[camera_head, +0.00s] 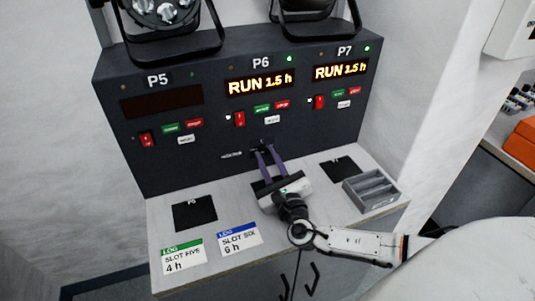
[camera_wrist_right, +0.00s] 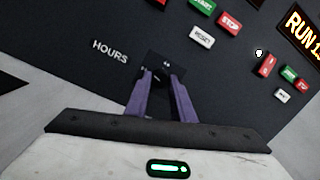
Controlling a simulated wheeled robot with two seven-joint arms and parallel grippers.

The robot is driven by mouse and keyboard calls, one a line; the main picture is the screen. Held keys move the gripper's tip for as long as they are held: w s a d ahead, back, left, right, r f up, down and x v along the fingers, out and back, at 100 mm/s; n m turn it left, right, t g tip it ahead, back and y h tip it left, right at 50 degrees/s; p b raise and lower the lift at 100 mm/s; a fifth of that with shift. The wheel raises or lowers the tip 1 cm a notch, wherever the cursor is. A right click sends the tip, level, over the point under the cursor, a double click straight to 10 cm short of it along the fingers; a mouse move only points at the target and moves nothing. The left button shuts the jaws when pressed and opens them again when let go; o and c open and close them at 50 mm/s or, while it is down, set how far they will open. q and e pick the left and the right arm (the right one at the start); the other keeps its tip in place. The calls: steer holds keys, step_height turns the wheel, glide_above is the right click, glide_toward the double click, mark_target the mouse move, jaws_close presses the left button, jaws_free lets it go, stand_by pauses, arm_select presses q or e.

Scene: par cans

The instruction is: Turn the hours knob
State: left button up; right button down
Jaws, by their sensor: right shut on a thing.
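The hours knob (camera_wrist_right: 157,72) is a small dark knob on the front of the dark panel (camera_head: 215,165), to the right of the white HOURS label (camera_wrist_right: 110,51). My right gripper (camera_head: 263,151) reaches the panel below the P6 section. Its purple fingers (camera_wrist_right: 160,84) are shut on the knob, one on each side, and hide much of it. The P6 display (camera_head: 259,85) reads RUN 1.5 h and the P7 display (camera_head: 341,70) also reads RUN 1.5 h. The P5 display (camera_head: 162,103) is dark. My left gripper is not in view.
On the shelf, a green LOG card (camera_head: 183,256) reads SLOT FIVE 4 h and a blue LOG card (camera_head: 240,239) reads SLOT SIX 6 h. A grey divided tray (camera_head: 371,190) stands at right. Black pads (camera_head: 195,212) lie on the shelf. Lamps (camera_head: 160,20) stand above the panel.

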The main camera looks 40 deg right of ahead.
steer(key=shift+n+p, duration=0.35)
steer(key=shift+n, duration=0.95)
steer(key=shift+y, duration=0.3)
steer(key=c, duration=1.5)
jaws_free()
steer(key=v, duration=1)
steer(key=shift+s+b, duration=0.15)
steer(key=shift+b, duration=0.25)
steer(key=shift+f, duration=0.1)
